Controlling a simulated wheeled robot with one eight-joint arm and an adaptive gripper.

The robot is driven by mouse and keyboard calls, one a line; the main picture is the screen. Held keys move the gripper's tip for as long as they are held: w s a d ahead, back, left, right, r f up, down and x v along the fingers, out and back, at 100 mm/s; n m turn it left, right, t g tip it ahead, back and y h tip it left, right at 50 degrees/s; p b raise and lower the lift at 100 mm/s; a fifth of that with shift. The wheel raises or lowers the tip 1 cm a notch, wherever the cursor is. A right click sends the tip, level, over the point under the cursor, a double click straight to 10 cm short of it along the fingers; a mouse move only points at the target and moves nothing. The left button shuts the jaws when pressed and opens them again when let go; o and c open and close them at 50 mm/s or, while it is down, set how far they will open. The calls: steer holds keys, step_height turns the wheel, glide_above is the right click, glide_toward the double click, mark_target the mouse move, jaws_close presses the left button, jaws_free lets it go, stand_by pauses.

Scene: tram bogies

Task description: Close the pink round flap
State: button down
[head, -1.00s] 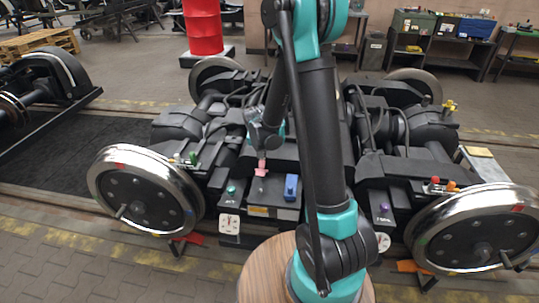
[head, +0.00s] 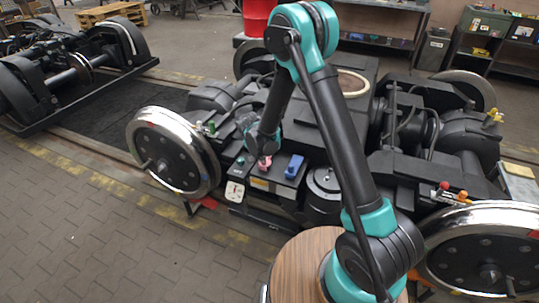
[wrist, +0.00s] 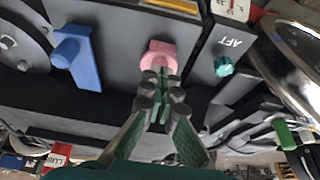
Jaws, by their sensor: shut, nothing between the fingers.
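The pink round flap (head: 264,162) is on the dark front panel of the bogie, left of a blue lever. In the wrist view the pink flap (wrist: 158,57) has a rounded end and sits near the top middle. My gripper (wrist: 159,80) is shut and empty, with its fingertips at the lower edge of the pink part. They overlap it in the picture; I cannot tell whether they touch. In the head view my gripper (head: 262,153) comes down from above onto the pink part and hides some of it. I cannot tell the flap's exact angle.
The blue lever (wrist: 77,55) stands left of the flap, and a green knob (wrist: 223,66) is to its right by an AFT label. A white gauge (head: 235,191) and a large steel wheel (head: 172,152) are close by. Paved floor (head: 90,240) lies open in front.

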steer(key=shift+s+f, duration=0.2)
steer(key=shift+f, duration=0.2)
stand_by(0.4)
